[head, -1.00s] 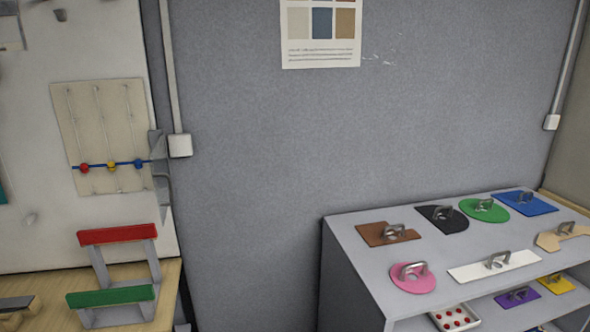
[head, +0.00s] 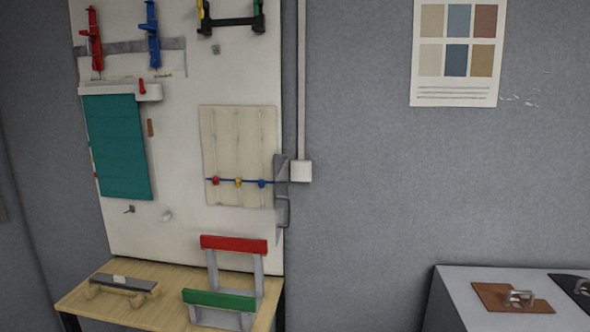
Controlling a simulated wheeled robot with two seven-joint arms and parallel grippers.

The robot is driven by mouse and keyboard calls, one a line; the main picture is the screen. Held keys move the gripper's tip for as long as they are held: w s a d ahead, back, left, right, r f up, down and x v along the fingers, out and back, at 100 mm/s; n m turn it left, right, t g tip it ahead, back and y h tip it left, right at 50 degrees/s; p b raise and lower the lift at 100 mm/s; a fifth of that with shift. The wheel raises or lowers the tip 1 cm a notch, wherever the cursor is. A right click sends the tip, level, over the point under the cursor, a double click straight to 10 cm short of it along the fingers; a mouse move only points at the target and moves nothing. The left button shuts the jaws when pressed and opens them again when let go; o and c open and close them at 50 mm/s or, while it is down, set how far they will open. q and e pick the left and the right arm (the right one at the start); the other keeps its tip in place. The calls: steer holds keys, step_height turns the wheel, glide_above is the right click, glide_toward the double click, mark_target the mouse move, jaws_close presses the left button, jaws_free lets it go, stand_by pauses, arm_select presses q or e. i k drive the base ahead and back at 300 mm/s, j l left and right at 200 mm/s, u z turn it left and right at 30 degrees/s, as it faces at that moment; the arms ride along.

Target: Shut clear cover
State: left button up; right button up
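I cannot make out a clear cover anywhere in the head view. Neither of my grippers is in view. A white board (head: 180,225) on the grey wall carries a teal cloth panel (head: 117,147), a beige panel (head: 238,140) with red, yellow and blue beads on a blue rod, and red and blue clamp-like pieces (head: 153,34) at the top.
A wooden table (head: 100,308) stands below the board, with a red-and-green-railed grey frame (head: 234,245) and a small grey-topped wooden piece (head: 124,283) on it. A grey shelf (head: 455,300) with a brown handled plate (head: 495,297) is at the lower right.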

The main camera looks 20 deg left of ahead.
mark_target(283, 204)
steer(key=l+u, duration=0.2)
steer(key=u, duration=0.3)
steer(key=i+l+u, duration=0.1)
steer(key=l+u, duration=0.2)
steer(key=u, duration=0.15)
